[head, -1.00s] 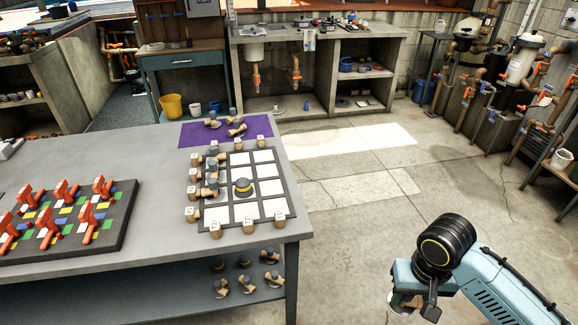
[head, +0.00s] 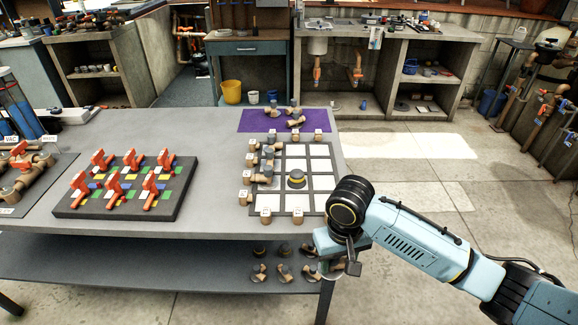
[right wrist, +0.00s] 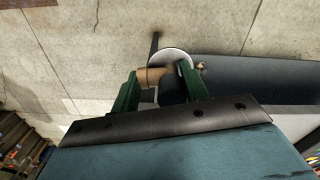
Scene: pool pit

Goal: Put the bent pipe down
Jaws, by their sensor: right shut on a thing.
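In the right wrist view a tan bent pipe (right wrist: 153,76) sits between the two green fingers of my right gripper (right wrist: 162,88). The gripper is shut on it. A pale round shape (right wrist: 176,57) shows just beyond it. In the head view my right gripper (head: 330,268) is at the table's front right corner, low beside the lower shelf, and the held pipe is mostly hidden. Similar bent pipes lie on the purple mat (head: 252,118), on the gridded board (head: 327,183) and on the lower shelf (head: 190,268). My left gripper is out of view.
The grey table (head: 215,130) carries a dark board (head: 125,213) with red valves at the left. A grey-and-yellow domed piece (head: 296,179) stands mid-grid among white squares. Open concrete floor (head: 420,185) lies right of the table; workbenches stand behind.

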